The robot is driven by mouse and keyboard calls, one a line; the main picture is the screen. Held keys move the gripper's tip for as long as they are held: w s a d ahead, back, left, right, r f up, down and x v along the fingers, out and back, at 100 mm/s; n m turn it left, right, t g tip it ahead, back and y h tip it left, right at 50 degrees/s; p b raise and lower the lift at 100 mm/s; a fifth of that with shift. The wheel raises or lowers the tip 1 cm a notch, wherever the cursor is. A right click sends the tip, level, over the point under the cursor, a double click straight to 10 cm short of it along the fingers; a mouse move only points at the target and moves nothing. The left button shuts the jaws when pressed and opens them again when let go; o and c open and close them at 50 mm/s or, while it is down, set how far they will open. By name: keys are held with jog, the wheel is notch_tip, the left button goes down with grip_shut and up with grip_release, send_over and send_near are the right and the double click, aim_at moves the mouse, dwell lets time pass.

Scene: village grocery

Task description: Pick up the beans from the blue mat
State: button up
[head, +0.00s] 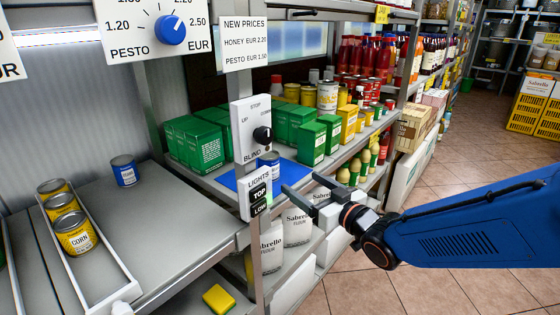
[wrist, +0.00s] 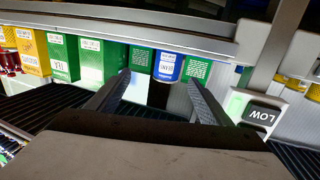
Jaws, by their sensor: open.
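A blue can (head: 270,160), which I take to be the beans, stands on the blue mat (head: 290,172) on the middle shelf in the head view. It is partly hidden behind the panel post. In the wrist view a blue can (wrist: 167,66) shows just beyond my fingertips, between them in the picture. My gripper (head: 298,184) is open and empty. Its fingers point toward the shelf at the mat's front right, apart from the can. The open fingers (wrist: 160,80) also show in the wrist view.
Green boxes (head: 311,142) stand right of the can, more (head: 196,142) to its left. The post with the blind switch (head: 251,130) and lights panel (head: 257,194) is close on the left. Another blue can (head: 124,170) and a tray of corn cans (head: 97,282) are on the left counter.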

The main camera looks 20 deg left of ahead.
aim_at(262, 159)
jog(key=shift+y, duration=0.5)
jog(key=x, duration=0.6)
jog(key=s+x, duration=0.1)
jog(key=x, duration=0.5)
jog(key=a+x, duration=0.1)
jog(key=x, duration=0.5)
jog(key=shift+a+f, duration=0.2)
jog(key=shift+a, duration=0.05)
jog(key=shift+c, duration=0.5)
jog(key=shift+r, duration=0.1)
jog(key=c, duration=1.2)
